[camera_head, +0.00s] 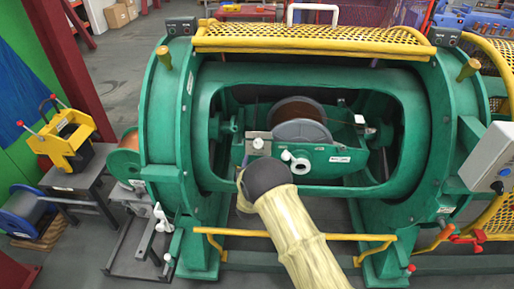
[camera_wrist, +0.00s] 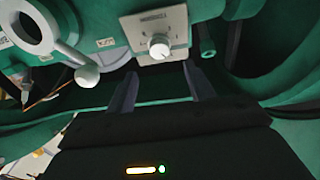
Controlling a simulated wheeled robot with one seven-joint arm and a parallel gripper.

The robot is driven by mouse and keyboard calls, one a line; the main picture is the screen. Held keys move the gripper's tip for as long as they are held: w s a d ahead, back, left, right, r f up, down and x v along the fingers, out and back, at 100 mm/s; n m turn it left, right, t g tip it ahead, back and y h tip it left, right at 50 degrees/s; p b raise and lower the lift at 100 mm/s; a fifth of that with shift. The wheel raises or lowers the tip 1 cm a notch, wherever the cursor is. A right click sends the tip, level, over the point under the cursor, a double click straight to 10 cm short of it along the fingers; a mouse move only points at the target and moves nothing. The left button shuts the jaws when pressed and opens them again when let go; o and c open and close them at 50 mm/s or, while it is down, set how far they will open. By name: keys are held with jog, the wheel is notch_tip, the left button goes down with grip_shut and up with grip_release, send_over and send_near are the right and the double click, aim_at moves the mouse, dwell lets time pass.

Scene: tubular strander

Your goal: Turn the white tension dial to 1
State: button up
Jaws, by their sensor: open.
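The white tension dial (camera_wrist: 159,47) is a small round knob on a light grey box (camera_wrist: 150,22) in the wrist view. The box carries a label and fine scale marks that I cannot read, so the dial's setting is unclear. In the head view the white dial (camera_head: 258,143) shows on its box, just above my dark wrist. My gripper (camera_wrist: 161,82) is open and empty. Its two dark fingers point toward the dial, one to each side and a little below it in the wrist view, apart from it. In the head view my wrist hides the fingers.
A pale ring-shaped handle (camera_wrist: 35,28) with a round knob (camera_wrist: 87,76) is left of the dial in the wrist view. A green rod end (camera_wrist: 207,46) is at its right. The green machine frame (camera_head: 212,110) surrounds the opening, with a yellow guard (camera_head: 315,37) above.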

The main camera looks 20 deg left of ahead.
aim_at(258, 145)
jog(key=w, duration=0.2)
jog(key=w+a, duration=0.1)
jog(key=w, duration=0.5)
jog(key=shift+a, duration=0.25)
jog(key=shift+c, duration=0.3)
jog(key=c, duration=0.9)
jog(key=shift+n+y, duration=0.3)
jog(key=shift+n, duration=0.2)
jog(key=n+y+b, duration=0.1)
jog(key=n+b, duration=0.1)
jog(key=n, duration=0.2)
jog(key=shift+f, duration=0.1)
jog(key=n, duration=0.2)
jog(key=n+g+y+b, duration=0.1)
jog(key=n, duration=0.1)
jog(key=shift+d+n+y, duration=0.1)
jog(key=shift+n+y, duration=0.2)
jog(key=n+g+b, duration=0.1)
jog(key=n, duration=0.2)
jog(key=n+g+y, duration=0.1)
jog(key=n, duration=0.3)
jog(key=shift+b, duration=0.35)
